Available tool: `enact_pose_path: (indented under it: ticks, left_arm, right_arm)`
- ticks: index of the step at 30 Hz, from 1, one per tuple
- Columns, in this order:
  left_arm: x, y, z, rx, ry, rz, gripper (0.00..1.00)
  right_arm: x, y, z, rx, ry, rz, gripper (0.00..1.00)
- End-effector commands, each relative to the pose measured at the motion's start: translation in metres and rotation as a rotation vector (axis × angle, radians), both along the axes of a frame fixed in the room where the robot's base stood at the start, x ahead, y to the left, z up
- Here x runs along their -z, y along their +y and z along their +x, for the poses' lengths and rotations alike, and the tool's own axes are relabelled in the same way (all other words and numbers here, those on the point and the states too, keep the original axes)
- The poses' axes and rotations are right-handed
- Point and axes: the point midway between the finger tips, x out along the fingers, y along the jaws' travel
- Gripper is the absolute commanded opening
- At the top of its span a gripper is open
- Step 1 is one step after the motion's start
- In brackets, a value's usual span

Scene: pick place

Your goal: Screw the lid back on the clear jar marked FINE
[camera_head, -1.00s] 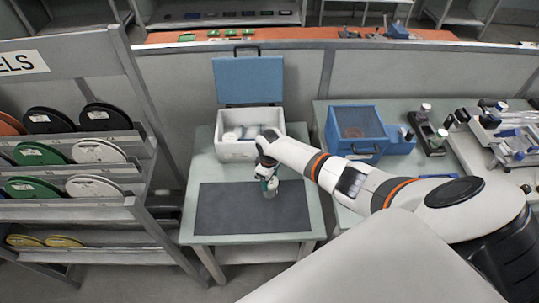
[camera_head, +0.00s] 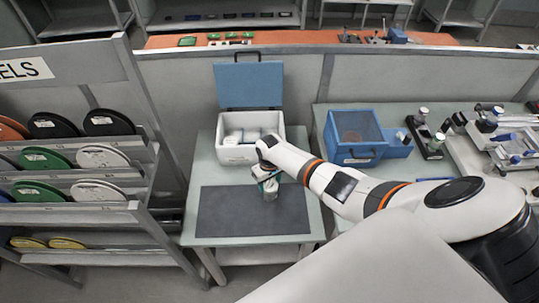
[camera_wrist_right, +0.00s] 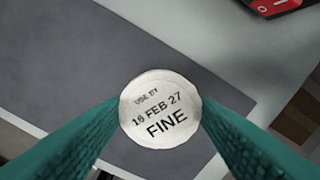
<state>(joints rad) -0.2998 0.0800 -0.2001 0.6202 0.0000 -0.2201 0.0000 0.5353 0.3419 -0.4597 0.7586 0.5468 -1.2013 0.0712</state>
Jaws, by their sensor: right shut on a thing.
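In the right wrist view, a round white lid (camera_wrist_right: 160,108) carries the print "USE BY 16 FEB 27 FINE". The two teal fingers of my right gripper (camera_wrist_right: 161,112) close on its left and right edges. In the head view my right gripper (camera_head: 266,180) points down over the jar (camera_head: 270,194), a small pale, clear-looking vessel standing upright on the dark mat (camera_head: 240,215). The jar's body is hidden under the lid in the wrist view. I cannot tell how tightly the lid sits. My left gripper is not in view.
A white box (camera_head: 237,153) with a raised blue lid (camera_head: 250,84) stands behind the mat, holding pale items. A blue bin (camera_head: 354,135) is on the right bench. A spool rack (camera_head: 85,172) stands left. The mat's left and front are clear.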

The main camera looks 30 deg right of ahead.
Motion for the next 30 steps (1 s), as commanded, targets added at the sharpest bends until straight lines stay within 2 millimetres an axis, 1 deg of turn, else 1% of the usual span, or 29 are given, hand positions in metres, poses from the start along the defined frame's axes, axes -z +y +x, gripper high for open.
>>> enact_pose_path:
  ticks: [1,6,14,15,17,18,19,24,25,27,28,30]
  left_arm:
    - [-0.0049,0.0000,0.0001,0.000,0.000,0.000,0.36]
    - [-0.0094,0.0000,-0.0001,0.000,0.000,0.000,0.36]
    - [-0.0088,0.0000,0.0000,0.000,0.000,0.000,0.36]
    - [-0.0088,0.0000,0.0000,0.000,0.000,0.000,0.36]
    - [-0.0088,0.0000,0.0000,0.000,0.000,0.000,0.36]
    - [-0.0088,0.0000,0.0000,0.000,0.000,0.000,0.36]
    - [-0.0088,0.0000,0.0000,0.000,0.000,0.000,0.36]
    - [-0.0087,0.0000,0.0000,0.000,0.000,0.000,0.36]
    - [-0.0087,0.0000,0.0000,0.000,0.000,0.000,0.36]
    - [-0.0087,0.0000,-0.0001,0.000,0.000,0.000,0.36]
    - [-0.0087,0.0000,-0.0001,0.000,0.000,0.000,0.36]
    - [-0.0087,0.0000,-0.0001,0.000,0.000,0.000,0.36]
  right_arm:
    - [-0.0028,0.0009,0.0003,0.049,0.000,0.002,0.37]
    - [-0.0020,0.0004,0.0007,0.200,-0.002,0.001,0.37]
    - [-0.0008,0.0002,0.0008,0.225,-0.002,0.000,0.37]
    - [-0.0008,0.0002,0.0009,0.225,-0.002,0.000,0.61]
    - [-0.0008,0.0001,0.0008,0.224,-0.002,0.000,0.71]
    - [-0.0008,0.0001,0.0007,0.224,-0.002,0.000,0.78]
    - [-0.0007,0.0001,0.0007,0.224,-0.002,0.000,0.80]
    - [-0.0005,0.0001,0.0004,0.223,-0.001,0.000,0.80]
    - [-0.0004,0.0001,0.0003,0.223,-0.001,0.000,0.78]
    - [-0.0004,0.0000,0.0002,0.223,-0.001,0.000,0.67]
    - [-0.0004,0.0000,0.0002,0.223,-0.001,0.000,0.64]
    - [-0.0003,0.0000,0.0002,0.223,-0.001,0.000,0.64]
